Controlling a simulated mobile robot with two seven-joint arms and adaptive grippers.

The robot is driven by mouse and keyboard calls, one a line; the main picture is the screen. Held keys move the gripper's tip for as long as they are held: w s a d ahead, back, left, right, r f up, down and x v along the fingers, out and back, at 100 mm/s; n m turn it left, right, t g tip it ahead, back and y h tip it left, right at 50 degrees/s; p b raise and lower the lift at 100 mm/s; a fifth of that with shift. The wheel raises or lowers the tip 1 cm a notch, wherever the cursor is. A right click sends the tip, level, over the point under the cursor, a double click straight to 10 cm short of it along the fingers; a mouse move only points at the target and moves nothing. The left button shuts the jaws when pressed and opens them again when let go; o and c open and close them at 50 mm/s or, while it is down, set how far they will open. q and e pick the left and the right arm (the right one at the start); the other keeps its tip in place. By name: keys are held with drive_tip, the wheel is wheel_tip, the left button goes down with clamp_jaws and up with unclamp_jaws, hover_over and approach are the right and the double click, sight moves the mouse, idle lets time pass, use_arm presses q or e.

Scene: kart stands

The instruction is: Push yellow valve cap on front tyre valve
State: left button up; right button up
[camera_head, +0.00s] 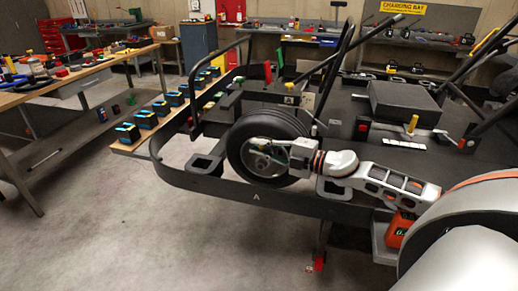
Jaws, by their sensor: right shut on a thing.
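The front tyre (237,165) is a black tyre on a grey wheel, upright at the near side of the kart. My right gripper (254,143) reaches in from the right, with its fingertips over the upper part of the wheel's face. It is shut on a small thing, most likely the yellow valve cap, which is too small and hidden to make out. The tyre valve cannot be made out either; the fingers cover part of the wheel. I cannot tell whether the fingertips touch the wheel. My left gripper is out of view.
The black kart frame (225,188) surrounds the wheel, with a rail in front and upright bars behind. A yellow-topped lever (412,124) stands on the kart to the right. A workbench (85,70) with tools is at left. The floor at front left is clear.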

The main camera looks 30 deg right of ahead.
drive_tip(key=shift+w+d, duration=0.1)
drive_tip(key=o, duration=0.8)
drive_tip(key=shift+v, duration=6)
